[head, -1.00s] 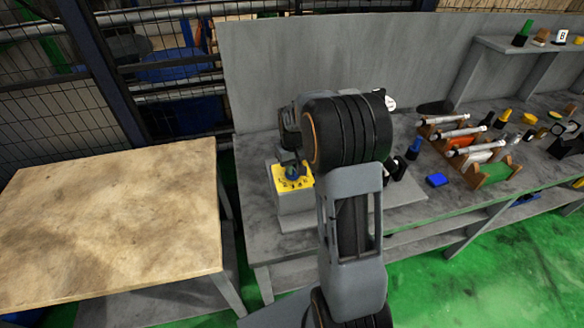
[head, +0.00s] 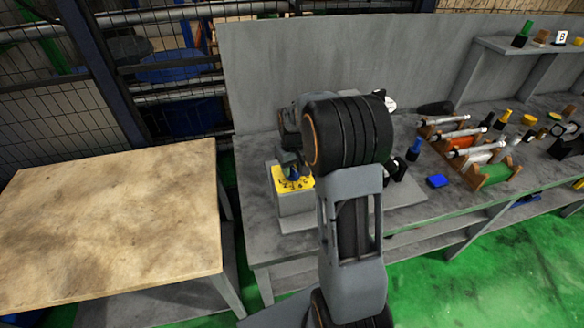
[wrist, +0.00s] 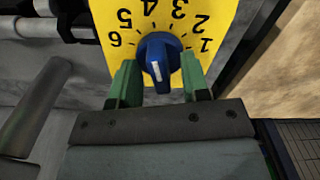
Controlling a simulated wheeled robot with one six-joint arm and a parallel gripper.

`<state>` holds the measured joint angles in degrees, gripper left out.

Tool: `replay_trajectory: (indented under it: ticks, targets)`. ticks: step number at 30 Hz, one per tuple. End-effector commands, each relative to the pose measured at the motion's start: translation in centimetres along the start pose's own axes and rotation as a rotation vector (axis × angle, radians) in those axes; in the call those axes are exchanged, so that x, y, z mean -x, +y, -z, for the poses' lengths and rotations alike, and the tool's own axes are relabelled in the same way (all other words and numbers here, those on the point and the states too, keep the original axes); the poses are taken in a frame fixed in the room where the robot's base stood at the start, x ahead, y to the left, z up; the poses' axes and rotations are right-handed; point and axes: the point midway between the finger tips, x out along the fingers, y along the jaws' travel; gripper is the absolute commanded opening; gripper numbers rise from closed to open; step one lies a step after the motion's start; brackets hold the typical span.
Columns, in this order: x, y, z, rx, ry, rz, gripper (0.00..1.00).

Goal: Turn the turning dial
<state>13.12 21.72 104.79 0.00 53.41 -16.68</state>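The turning dial (wrist: 158,58) is a blue knob with a white pointer line, on a yellow panel (wrist: 112,15) numbered 1 to 6. In the wrist view the numbers are upside down, and the pointer faces the bottom of the picture, towards my gripper. My gripper (wrist: 158,74) has its two green fingers on either side of the knob, with gaps between them and its narrow grip. It is open. In the head view the yellow panel (head: 280,184) tops a grey box, and my gripper (head: 290,170) is over it, partly hiding the dial.
The grey box (head: 296,207) stands on a grey workbench (head: 258,222). Behind it is a grey back wall (head: 330,55). A wooden-topped table (head: 110,220) is at the left.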

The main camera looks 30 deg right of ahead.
Motion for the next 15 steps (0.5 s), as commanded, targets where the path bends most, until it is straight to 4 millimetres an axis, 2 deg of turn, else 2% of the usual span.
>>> replay_trajectory:
  ticks: [8,11,15]
  targets:
    - [0.2,0.0,0.0,0.000,0.000,0.000,0.43]
    - [1.0,0.0,0.0,0.000,0.001,0.000,0.43]
    - [3.4,0.0,0.1,0.000,0.004,-0.001,0.43]
